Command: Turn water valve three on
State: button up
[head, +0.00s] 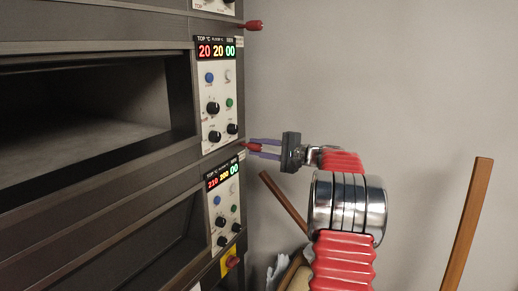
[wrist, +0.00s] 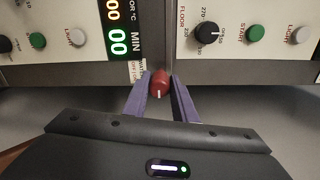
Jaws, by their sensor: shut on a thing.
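A small red valve knob (head: 248,147) sticks out from the right edge of the oven stack, between two control panels. My gripper (head: 251,148) reaches it from the right, and its purple fingers are shut on it. In the wrist view the red knob (wrist: 160,83) sits between the two fingertips, with a white mark line on its face. A small label lies beside it, but I cannot read a valve number. Another red knob (head: 253,26) sticks out higher on the same edge, apart from my gripper.
The upper control panel (head: 218,100) and lower control panel (head: 223,205) carry lit displays, knobs and buttons close to my fingers. A yellow and red switch (head: 230,262) is below. Wooden poles (head: 467,225) stand at the right. The wall side is otherwise clear.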

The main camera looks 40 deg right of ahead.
jog(key=shift+d+f, duration=0.2)
jog(key=o, duration=0.8)
jog(key=shift+c, duration=0.2)
jog(key=shift+o, duration=1.4)
jog(key=shift+a+r, duration=0.1)
jog(key=shift+a, duration=0.05)
jog(key=v, duration=1.3)
jog(key=shift+s, duration=0.4)
